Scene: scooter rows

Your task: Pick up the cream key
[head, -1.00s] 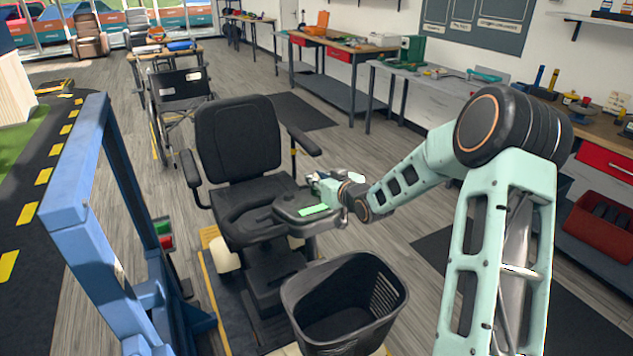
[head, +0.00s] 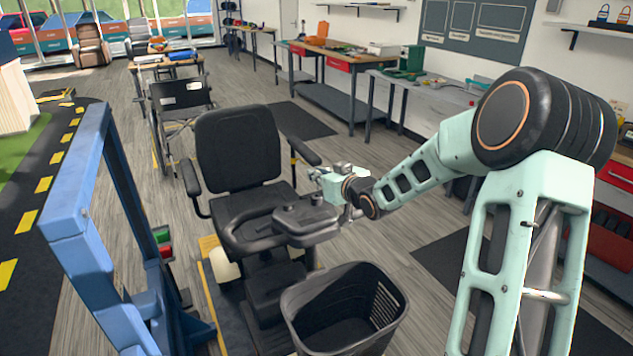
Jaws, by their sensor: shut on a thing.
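My gripper (head: 322,178) is beside and just above the right end of the mobility scooter's dark control console (head: 305,218). My forearm reaches it from the right. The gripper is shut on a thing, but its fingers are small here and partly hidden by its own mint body. The cream key cannot be made out; what is in the jaws is too small and covered to show. No cream key shows on the console top.
The scooter's black seat (head: 238,150) stands behind the console, with an armrest (head: 303,151) near my gripper. A black basket (head: 345,310) is in front. A blue frame (head: 75,222) rises at left. A wheelchair (head: 180,100) and workbenches stand behind.

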